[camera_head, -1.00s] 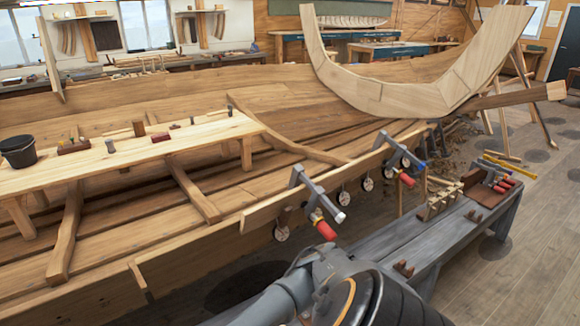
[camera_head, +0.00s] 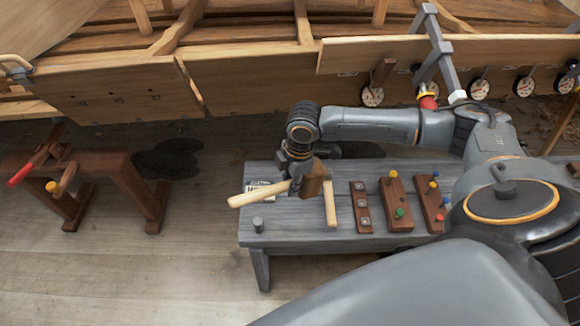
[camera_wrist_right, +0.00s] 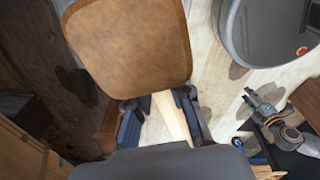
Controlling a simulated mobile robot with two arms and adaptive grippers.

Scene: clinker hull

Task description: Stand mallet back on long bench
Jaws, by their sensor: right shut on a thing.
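The mallet has a brown block head (camera_head: 313,181) and a pale wooden handle (camera_head: 258,194). My right gripper (camera_head: 296,183) is shut on the handle close to the head. The mallet lies tilted over the left end of the grey long bench (camera_head: 300,235), its handle end reaching past the bench's left edge. I cannot tell how high above the top it is. In the right wrist view the mallet head (camera_wrist_right: 130,42) fills the upper left, and the handle runs between the fingers. A grey arm at the right of that view seems mine; its gripper is too small to read.
On the bench are a small grey cylinder (camera_head: 258,225), a pale wooden bar (camera_head: 330,204), a dark strip (camera_head: 361,207) and brown blocks with coloured pegs (camera_head: 397,201). A white label lies partly behind the mallet. A brown trestle (camera_head: 100,170) stands left. The hull rises behind.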

